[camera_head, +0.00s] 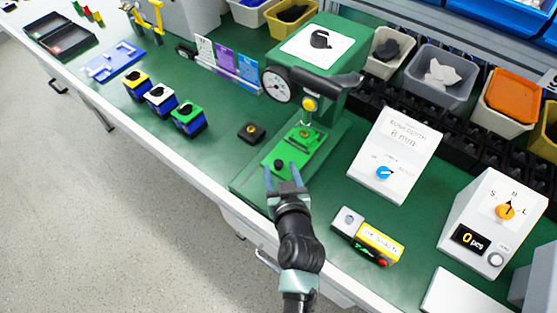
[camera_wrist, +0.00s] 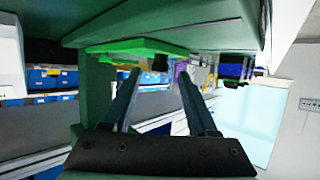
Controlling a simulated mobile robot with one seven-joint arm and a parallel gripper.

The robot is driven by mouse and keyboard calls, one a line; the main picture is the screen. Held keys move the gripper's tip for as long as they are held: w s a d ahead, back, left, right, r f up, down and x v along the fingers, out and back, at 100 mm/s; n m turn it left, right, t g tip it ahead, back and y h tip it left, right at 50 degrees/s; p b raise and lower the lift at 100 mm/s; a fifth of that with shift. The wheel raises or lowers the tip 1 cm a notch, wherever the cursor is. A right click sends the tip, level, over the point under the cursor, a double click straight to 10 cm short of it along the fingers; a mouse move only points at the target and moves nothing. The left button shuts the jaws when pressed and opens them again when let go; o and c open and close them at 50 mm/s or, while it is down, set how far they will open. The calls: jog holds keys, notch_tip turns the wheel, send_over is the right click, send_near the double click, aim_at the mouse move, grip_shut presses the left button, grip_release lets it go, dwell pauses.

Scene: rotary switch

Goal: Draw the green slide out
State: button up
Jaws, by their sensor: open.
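The green slide (camera_head: 301,152) is a bright green plate on the base of the green press (camera_head: 318,75), with a dark knob (camera_head: 279,163) at its near end. In the wrist view the slide (camera_wrist: 125,46) shows at the top, with its dark knob (camera_wrist: 160,63) hanging in line with the gap between my fingers. My gripper (camera_head: 281,168) is open at the near end of the slide, one finger on each side of the knob. It also shows open in the wrist view (camera_wrist: 160,74). I cannot tell whether either finger touches the knob.
A small dark block with a knob (camera_head: 251,132) lies left of the slide. A yellow-topped button box (camera_head: 367,238) stands at the right, with a white dial box (camera_head: 395,160) behind it. Several coloured blocks (camera_head: 160,98) stand farther left. The bench between is clear.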

aim_at(279, 164)
jog(key=shift+x, duration=1.95)
grip_shut()
